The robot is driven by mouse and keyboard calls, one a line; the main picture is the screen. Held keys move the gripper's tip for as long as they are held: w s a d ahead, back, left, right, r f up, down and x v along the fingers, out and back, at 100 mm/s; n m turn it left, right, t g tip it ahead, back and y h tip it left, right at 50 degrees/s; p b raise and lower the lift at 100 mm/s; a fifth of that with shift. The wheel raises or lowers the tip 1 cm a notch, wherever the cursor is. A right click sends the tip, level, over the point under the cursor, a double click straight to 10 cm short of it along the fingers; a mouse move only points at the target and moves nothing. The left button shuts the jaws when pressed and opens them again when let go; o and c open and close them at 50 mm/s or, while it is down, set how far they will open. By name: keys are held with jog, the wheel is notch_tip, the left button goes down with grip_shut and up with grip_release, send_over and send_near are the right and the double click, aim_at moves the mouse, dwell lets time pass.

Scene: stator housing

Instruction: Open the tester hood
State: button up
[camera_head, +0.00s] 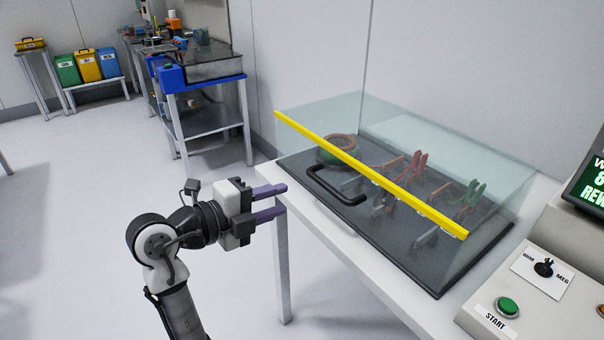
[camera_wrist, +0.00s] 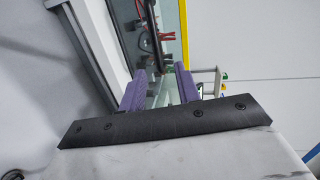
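The tester hood (camera_head: 420,130) is a clear box with a yellow bar (camera_head: 365,171) along its front top edge. It sits closed over a dark base (camera_head: 420,270) on a white table. A black handle (camera_head: 337,186) is on its front, toward the left end. My gripper (camera_head: 278,202) is open and empty, left of the handle and apart from it, near the table's edge. In the wrist view, my purple fingers (camera_wrist: 160,90) are spread with nothing between them, and the dark handle (camera_wrist: 146,42) shows beyond them.
Under the hood are a copper-coloured ring part (camera_head: 337,150) and several clamps with red and green grips. A control panel with a green START button (camera_head: 507,306) and a selector knob (camera_head: 543,267) stands at right. A blue-edged bench (camera_head: 205,84) stands behind. Floor at left is clear.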

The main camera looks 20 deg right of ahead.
aim_at(330, 192)
jog(key=shift+m+g, duration=0.6)
jog(key=p+x, duration=0.1)
jog(key=x, duration=0.3)
jog(key=p+x, duration=0.1)
jog(key=x, duration=0.3)
jog(key=s+p+x, duration=0.1)
jog(key=x, duration=0.4)
jog(key=shift+d+f, duration=0.1)
jog(key=shift+w+d+f+p, duration=0.25)
jog(key=shift+w+d+p, duration=0.1)
jog(key=shift+d, duration=0.25)
jog(key=shift+c, duration=0.4)
grip_shut()
